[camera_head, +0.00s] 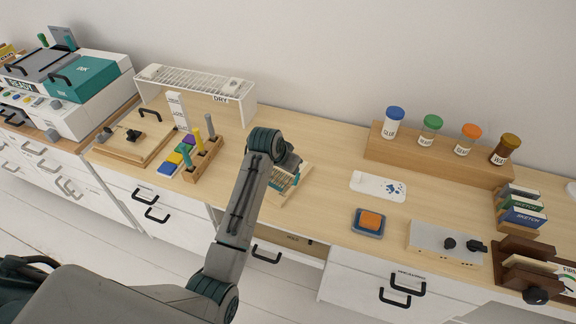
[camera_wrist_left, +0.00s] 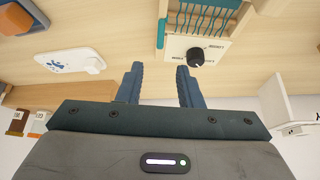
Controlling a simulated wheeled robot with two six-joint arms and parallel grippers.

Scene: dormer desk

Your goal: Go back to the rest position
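My left arm reaches up over the front edge of the desk (camera_head: 325,195) in the head view, its wrist above a small slotted wooden frame (camera_head: 304,186). The fingers are hidden behind the wrist there. In the left wrist view my left gripper (camera_wrist_left: 158,82) is open, with two dark blue fingers apart and nothing between them. The slotted frame (camera_wrist_left: 161,28), with teal wavy strips and a white panel with a black knob (camera_wrist_left: 195,57), shows beyond the fingertips. My right gripper is in neither view.
Left of the arm stand a pen block (camera_head: 204,160), a white drying rack (camera_head: 235,98) and a wooden board (camera_head: 128,150). To the right lie a white card (camera_head: 367,184), an orange sponge on a blue tray (camera_head: 368,230) and a knobbed box (camera_head: 430,240). Jars stand on a shelf (camera_head: 400,157) behind.

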